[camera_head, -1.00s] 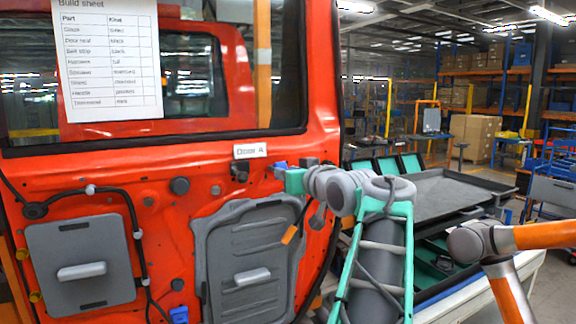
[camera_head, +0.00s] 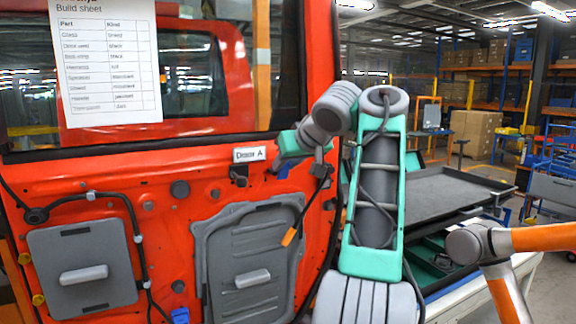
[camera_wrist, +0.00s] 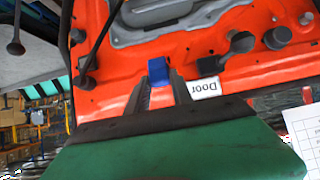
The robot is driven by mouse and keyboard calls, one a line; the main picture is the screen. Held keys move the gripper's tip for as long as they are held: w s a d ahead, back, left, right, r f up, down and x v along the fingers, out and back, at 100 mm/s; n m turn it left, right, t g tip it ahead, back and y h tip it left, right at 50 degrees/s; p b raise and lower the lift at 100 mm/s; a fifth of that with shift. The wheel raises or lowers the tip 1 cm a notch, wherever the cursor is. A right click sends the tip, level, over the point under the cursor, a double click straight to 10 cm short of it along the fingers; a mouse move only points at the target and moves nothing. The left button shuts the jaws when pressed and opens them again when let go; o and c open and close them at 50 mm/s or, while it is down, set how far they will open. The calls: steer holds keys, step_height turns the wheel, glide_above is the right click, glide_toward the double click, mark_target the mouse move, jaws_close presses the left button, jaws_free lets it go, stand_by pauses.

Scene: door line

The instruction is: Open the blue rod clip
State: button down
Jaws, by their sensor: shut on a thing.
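The blue rod clip (camera_head: 284,171) is on the red door's upper right, just right of the "Door A" label. In the wrist view, the blue clip (camera_wrist: 158,70) sits between the dark fingertips of my gripper (camera_wrist: 161,84). My gripper (camera_head: 287,160) is shut on it, its green body above the clip and tilted down toward the door. The fingers and body hide part of the clip. A black rod or cable hangs close to its right; I cannot tell how it sits in the clip.
The red door (camera_head: 160,205) carries grey panels, knobs and a black cable (camera_head: 128,215). A second blue piece (camera_head: 180,315) is low on the door. A grey tray table (camera_head: 455,200) stands right, with an orange-grey arm (camera_head: 510,240) before it.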

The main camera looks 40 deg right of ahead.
steer(key=shift+f, duration=0.25)
steer(key=c, duration=1.1)
jaws_free()
steer(key=shift+r, duration=0.1)
steer(key=shift+a, duration=0.1)
